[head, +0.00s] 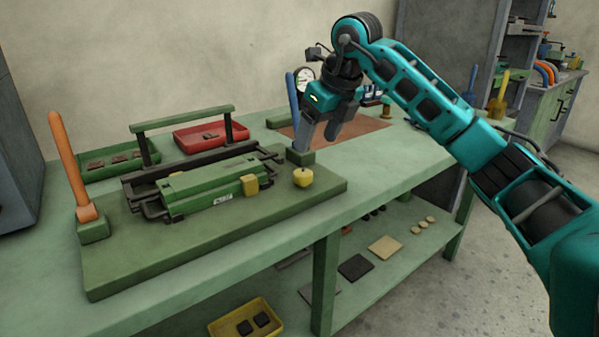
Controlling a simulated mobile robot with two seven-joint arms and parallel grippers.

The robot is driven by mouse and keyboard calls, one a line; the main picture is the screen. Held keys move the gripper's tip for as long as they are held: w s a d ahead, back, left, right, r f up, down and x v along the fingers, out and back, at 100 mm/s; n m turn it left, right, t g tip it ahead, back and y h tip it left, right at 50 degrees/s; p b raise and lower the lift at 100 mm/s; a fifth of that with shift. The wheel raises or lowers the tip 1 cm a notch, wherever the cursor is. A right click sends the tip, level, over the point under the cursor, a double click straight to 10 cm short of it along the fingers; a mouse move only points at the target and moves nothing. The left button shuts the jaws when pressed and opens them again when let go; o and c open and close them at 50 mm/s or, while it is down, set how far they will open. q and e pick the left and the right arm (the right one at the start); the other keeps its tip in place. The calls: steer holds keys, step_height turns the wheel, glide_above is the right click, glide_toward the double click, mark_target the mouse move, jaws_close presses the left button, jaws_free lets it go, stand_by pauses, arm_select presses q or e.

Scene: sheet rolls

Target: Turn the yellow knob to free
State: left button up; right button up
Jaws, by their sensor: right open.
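The yellow knob (303,177) stands at the right front end of the green machine base, beside the foot of the blue lever. It looks small, and I cannot read any marking that shows its setting. My right gripper (319,138) is above and a little behind the knob, pointing down. Its fingers are open with nothing visible between them, and they are apart from the knob. The gripper hides part of the blue lever (292,98). My left gripper is not in view.
The green base (130,262) carries rollers, a yellow block (250,185) and an orange lever (72,165). A green tray (112,171) and a red tray (190,145) lie behind. A round gauge (305,75) stands near my gripper. The bench front (225,270) is clear.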

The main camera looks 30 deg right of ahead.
mark_target(303, 172)
steer(key=b+x, duration=0.2)
steer(key=x, duration=0.7)
steer(key=shift+f, duration=0.2)
steer(key=shift+w, duration=0.1)
steer(key=shift+c, duration=0.3)
